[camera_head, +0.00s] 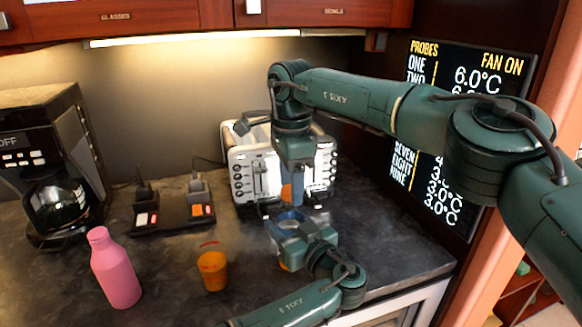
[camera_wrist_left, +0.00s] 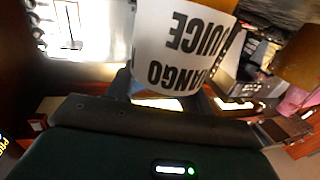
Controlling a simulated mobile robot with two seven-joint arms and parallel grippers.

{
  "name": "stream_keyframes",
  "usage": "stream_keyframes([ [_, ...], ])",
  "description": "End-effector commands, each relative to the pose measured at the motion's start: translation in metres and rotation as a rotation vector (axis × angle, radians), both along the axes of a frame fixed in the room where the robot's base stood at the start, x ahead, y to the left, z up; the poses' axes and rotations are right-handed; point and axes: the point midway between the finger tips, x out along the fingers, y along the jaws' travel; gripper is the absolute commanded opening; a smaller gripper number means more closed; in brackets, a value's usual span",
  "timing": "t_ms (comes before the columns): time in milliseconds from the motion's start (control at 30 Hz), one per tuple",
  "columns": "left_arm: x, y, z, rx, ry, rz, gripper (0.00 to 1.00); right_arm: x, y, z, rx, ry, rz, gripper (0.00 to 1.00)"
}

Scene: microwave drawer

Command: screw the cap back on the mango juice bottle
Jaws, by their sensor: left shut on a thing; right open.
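The mango juice bottle (camera_wrist_left: 185,45) fills the upper middle of the left wrist view, its white label reading upside down. My left gripper (camera_head: 292,226) is shut on it; in the head view the gripper and arm hide most of the bottle. My right gripper (camera_head: 293,178) is open and points down just above the left gripper, near the toaster front. A small orange and blue patch shows between its fingers; I cannot tell what it is. I cannot make out the cap clearly in either view.
A pink bottle (camera_head: 115,270) and an orange cup (camera_head: 212,270) stand on the counter at left. A coffee maker (camera_head: 52,160) stands at far left, a black switch tray (camera_head: 172,212) beside it. A white toaster (camera_head: 245,165) is directly behind the grippers.

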Motion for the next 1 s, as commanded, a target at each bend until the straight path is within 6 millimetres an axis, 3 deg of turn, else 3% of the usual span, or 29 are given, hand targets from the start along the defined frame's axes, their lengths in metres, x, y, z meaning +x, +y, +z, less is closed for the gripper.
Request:
stream_keyframes([
  [300,0.0001,0.0001,-0.0002,0.0,0.0,0.0,0.0,0.0,-0.0001,-0.0031,0.0,0.0,-0.001,0.51],
  [867,0.0001,0.0001,-0.0002,-0.001,0.001,0.0,0.0,-0.0003,0.0001,-0.0027,0.0,0.001,0.0,0.06],
  [1000,0.0002,0.0001,-0.0002,-0.001,0.001,0.0,0.0,-0.0004,0.0002,-0.0028,0.0,0.001,-0.023,0.04],
])
